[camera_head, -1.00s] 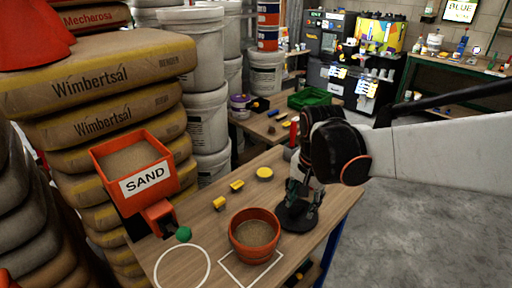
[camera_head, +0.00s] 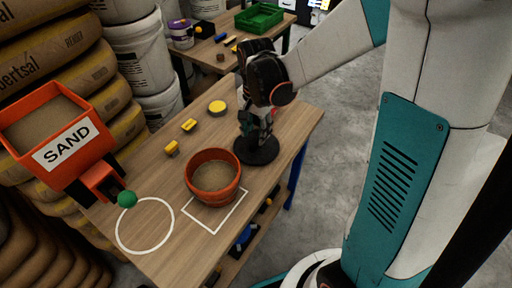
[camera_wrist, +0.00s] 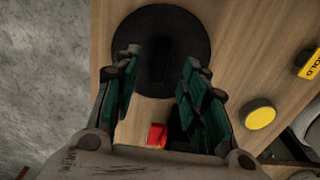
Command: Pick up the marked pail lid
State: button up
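A round black disc with a raised dark grip on its middle, which looks like the pail lid (camera_head: 262,155), lies flat on the wooden table (camera_head: 150,160), right of the orange pot. No clear mark on it can be made out. My gripper (camera_head: 254,138) points down over it. In the wrist view, the lid (camera_wrist: 190,28) fills the top middle, and the green fingers of my gripper (camera_wrist: 160,88) stand wide apart with the grip between and beyond them. I see no contact with the grip.
The orange pot (camera_head: 214,172) of sand stands in a white square outline, near a white circle (camera_head: 120,235). Yellow blocks (camera_head: 172,147) and a yellow-topped disc (camera_head: 217,108) lie behind. A red object (camera_wrist: 157,135) lies near my fingers. The sand hopper (camera_head: 50,130) is at left.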

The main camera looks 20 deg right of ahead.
aim_at(256, 143)
jog(key=f+b, duration=0.1)
jog(key=f, duration=0.2)
jog(key=f+b, duration=0.1)
jog(key=f, duration=0.1)
jog(key=shift+w+d+f+b, duration=0.1)
jog(key=shift+w+f+b, duration=0.05)
jog(key=shift+w+b, duration=0.2)
grip_shut()
